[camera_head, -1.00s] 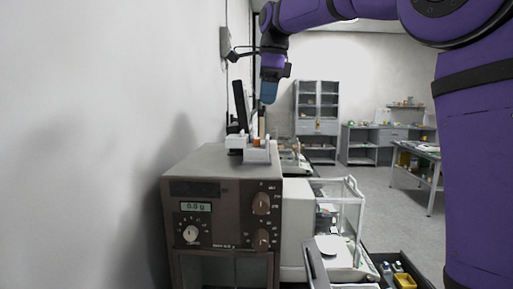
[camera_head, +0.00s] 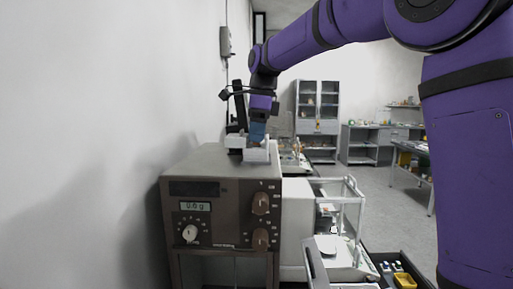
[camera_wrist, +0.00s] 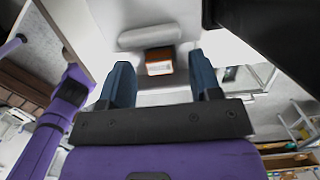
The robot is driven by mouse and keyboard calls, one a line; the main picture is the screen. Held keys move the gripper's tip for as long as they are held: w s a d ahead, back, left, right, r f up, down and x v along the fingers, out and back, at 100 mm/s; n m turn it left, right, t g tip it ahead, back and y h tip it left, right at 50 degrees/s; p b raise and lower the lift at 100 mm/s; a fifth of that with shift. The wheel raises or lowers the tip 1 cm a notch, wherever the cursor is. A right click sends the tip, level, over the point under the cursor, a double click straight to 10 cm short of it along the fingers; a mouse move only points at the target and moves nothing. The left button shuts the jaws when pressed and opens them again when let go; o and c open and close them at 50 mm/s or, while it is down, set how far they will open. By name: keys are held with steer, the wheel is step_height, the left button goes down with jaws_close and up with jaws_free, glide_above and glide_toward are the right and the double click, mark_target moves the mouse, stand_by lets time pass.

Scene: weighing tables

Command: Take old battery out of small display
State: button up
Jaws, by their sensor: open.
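The white base also shows in the wrist view (camera_wrist: 150,36). A battery with an orange top and pale side (camera_wrist: 158,61) sits at the white base in the wrist view. I cannot tell how deep it is seated. My gripper (camera_wrist: 161,75) is open, its two blue fingers to either side of the battery and apart from it. In the head view my gripper (camera_head: 257,133) is low over the white base and hides the battery.
The brown cabinet (camera_head: 222,170) has knobs and a small readout. A white-framed balance (camera_head: 335,262) stands to its right, beside a dark tray (camera_head: 378,258) with a yellow box (camera_head: 404,281). The wall is close on the left. A dark panel (camera_wrist: 265,30) fills the wrist view's upper right.

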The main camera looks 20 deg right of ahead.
steer(key=shift+f, duration=0.5)
steer(key=c, duration=1)
steer(key=shift+r, duration=0.15)
